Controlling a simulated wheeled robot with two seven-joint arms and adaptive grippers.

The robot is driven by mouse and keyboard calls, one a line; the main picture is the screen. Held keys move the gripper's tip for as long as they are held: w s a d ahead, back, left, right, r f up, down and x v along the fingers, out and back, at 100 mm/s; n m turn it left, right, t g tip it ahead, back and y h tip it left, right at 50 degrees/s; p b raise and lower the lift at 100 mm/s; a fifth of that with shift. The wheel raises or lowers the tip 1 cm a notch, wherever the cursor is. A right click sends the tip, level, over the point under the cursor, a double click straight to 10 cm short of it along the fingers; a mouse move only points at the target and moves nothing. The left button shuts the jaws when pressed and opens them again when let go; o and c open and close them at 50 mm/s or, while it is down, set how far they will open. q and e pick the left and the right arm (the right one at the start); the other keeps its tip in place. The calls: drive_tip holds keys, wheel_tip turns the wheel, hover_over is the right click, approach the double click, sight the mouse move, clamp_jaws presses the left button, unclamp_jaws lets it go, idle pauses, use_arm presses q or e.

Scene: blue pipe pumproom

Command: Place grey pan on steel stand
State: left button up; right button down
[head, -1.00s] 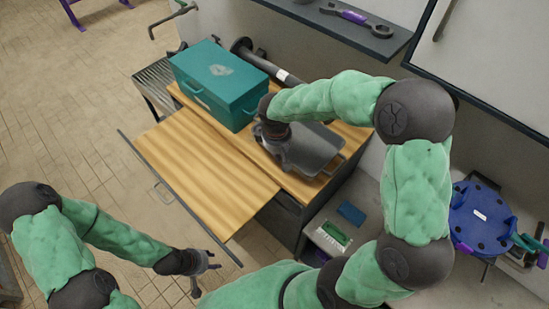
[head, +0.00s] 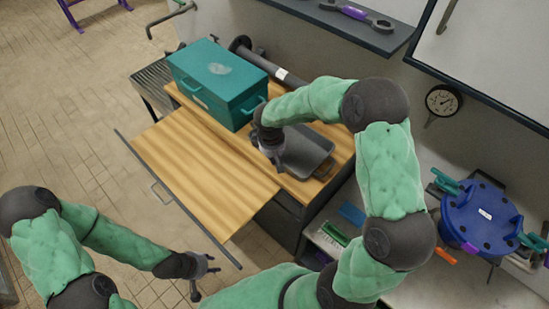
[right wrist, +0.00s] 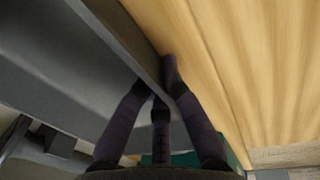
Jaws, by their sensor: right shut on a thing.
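The grey pan (head: 308,148) is a shallow rectangular tray at the right end of the wooden worktop, right of the teal box. My right gripper (head: 272,158) is at its left edge. In the right wrist view the fingers (right wrist: 160,85) are closed on the rim of the pan (right wrist: 65,70), beside the wood surface. I cannot tell whether the pan touches the worktop. A slatted metal stand (head: 152,86), probably the steel stand, is partly hidden behind the teal box and worktop. My left gripper (head: 206,276) is open and empty over the floor, in front of the worktop.
The teal box (head: 222,85) stands on the worktop (head: 200,165), between pan and slatted stand. A dark flanged pipe (head: 265,65) lies behind it. A blue round fixture (head: 480,218) is at right. The worktop's front part is clear.

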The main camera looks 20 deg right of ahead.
drive_tip(key=shift+f, duration=0.15)
drive_tip(key=c, duration=1.4)
unclamp_jaws()
